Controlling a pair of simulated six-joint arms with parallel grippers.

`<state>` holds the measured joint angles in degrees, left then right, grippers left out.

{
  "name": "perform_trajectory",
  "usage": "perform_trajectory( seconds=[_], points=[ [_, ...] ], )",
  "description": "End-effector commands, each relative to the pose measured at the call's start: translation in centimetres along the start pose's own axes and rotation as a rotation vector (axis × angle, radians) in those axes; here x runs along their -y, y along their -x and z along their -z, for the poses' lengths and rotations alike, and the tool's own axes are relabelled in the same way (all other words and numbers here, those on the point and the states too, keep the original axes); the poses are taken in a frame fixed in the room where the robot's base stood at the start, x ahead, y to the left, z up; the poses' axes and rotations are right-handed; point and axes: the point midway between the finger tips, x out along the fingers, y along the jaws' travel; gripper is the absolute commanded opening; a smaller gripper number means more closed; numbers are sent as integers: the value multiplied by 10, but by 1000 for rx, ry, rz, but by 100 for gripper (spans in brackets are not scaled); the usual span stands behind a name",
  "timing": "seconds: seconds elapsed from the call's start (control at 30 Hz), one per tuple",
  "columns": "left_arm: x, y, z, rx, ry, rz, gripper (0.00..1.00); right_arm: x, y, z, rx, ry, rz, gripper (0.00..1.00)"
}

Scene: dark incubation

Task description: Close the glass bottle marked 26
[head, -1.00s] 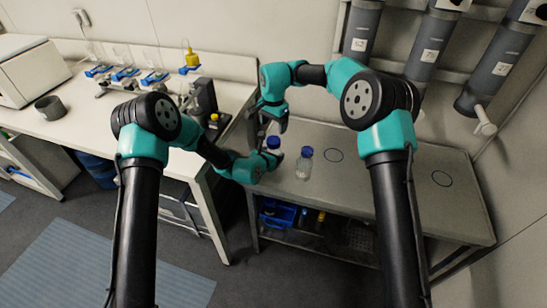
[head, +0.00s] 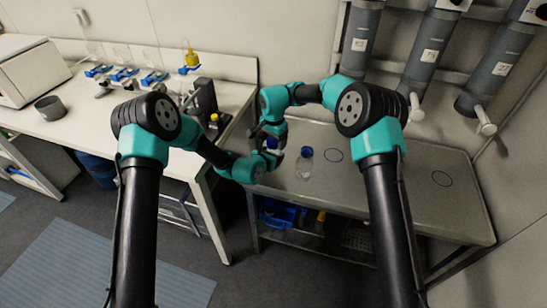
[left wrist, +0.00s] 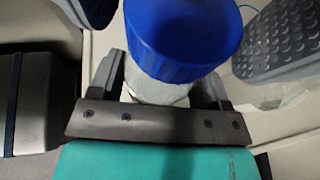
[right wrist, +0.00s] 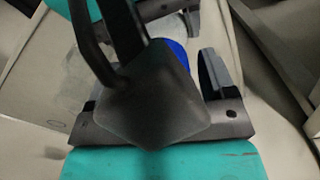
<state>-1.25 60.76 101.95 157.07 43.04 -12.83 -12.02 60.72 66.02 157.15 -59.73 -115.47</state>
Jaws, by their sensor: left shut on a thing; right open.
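My left gripper (left wrist: 162,90) is shut on the pale neck (left wrist: 155,93) of a bottle with a blue cap (left wrist: 185,40). In the head view this cap (head: 272,143) shows between both grippers, and the bottle body is mostly hidden. My right gripper (head: 275,140) is open, with its fingers on either side of the cap; in the left wrist view a ridged finger pad (left wrist: 285,40) is apart from it. In the right wrist view a dark part hides much of the blue cap (right wrist: 178,52). I cannot read a 26 on any bottle.
A second clear bottle (head: 304,168) with a blue cap stands upright on the grey bench (head: 400,210), just right of the grippers. Two dark circles mark the bench; its right side is clear. A white bench (head: 80,130) with lab equipment stands left. Labelled grey cylinders (head: 430,55) hang behind.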

Motion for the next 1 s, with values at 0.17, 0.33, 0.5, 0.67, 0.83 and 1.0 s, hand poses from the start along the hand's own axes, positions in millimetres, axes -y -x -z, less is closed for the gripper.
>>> perform_trajectory(
  seconds=[0.17, 0.33, 0.5, 0.67, 0.83, 1.0],
  points=[
    [0, 0, 0, 1, 0, 0, 4, 0, -3, 0, 0, 0, 0, 77],
    [0, 0, 0, 1, 0, 0, 4, 0, -2, 0, 0, 0, 0, 74],
    [0, 0, 0, 1, 0, 0, 4, 0, -2, 0, 0, 0, 1, 57],
    [0, 0, 0, 1, 0, 0, 4, 0, -2, 0, 0, 0, 1, 42],
    [0, 0, 0, 1, 0, 0, 4, 0, -2, 0, 0, 0, 1, 27],
    [0, 0, 0, 1, 0, 0, 4, 0, -2, 0, 0, -35, 1, 27]
  ],
)
